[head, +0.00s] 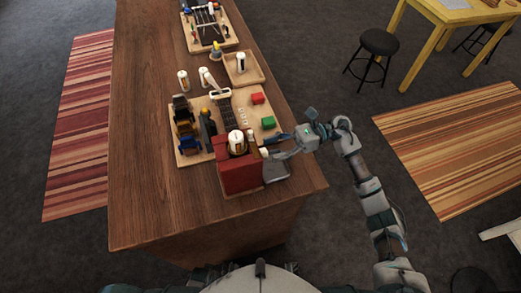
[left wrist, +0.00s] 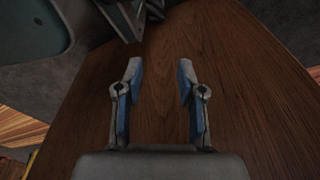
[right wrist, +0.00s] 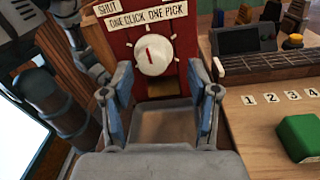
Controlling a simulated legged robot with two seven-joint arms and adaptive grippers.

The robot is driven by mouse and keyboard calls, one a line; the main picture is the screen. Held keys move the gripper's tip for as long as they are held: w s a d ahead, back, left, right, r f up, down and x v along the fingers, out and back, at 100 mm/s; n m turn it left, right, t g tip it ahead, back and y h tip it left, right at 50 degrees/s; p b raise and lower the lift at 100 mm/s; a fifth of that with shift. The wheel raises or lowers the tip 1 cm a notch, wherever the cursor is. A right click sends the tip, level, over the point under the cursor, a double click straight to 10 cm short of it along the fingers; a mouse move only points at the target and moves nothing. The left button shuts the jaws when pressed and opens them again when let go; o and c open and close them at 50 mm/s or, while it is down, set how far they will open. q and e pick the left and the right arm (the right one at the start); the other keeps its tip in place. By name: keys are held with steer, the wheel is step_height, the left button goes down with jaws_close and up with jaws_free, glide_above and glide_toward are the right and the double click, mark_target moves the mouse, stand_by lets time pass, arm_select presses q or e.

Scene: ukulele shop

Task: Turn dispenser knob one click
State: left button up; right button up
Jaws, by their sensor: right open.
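The red dispenser (head: 240,177) stands at the near end of the wooden counter. In the right wrist view, its red front panel (right wrist: 118,40) carries "SHUT" and "ONE CLICK ONE PICK" labels. The round white knob (right wrist: 152,58) has a red mark pointing nearly straight up, with white ticks around it. My right gripper (right wrist: 159,80) is open, its fingers to the left and right of the knob's lower part; contact cannot be told. In the head view, my right gripper (head: 276,147) is beside the dispenser. My left gripper (left wrist: 160,78) is open and empty above bare wood.
A tray (right wrist: 165,124) lies below the knob. A green block (right wrist: 302,138), number tags and a fretted neck (right wrist: 275,62) are to the right. The counter's left side is clear.

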mark_target(266, 154)
steer(key=shift+x, duration=0.8)
steer(key=shift+s, duration=0.3)
steer(key=shift+s+d+p, duration=0.1)
steer(key=shift+d+p, duration=0.05)
steer(key=shift+p, duration=0.15)
steer(key=shift+s+d, duration=0.1)
steer(key=shift+d, duration=0.3)
steer(key=shift+a, duration=1.3)
steer(key=c, duration=0.5)
steer(key=shift+s, duration=0.1)
steer(key=c, duration=0.3)
steer(key=shift+d, duration=0.1)
steer(key=shift+c, duration=0.5)
steer(key=shift+d, duration=0.25)
arm_select(q)
steer(key=shift+s+d+f, duration=0.65)
steer(key=shift+s+d, duration=0.05)
steer(key=shift+s, duration=0.1)
arm_select(e)
steer(key=shift+d, duration=0.25)
jaws_close()
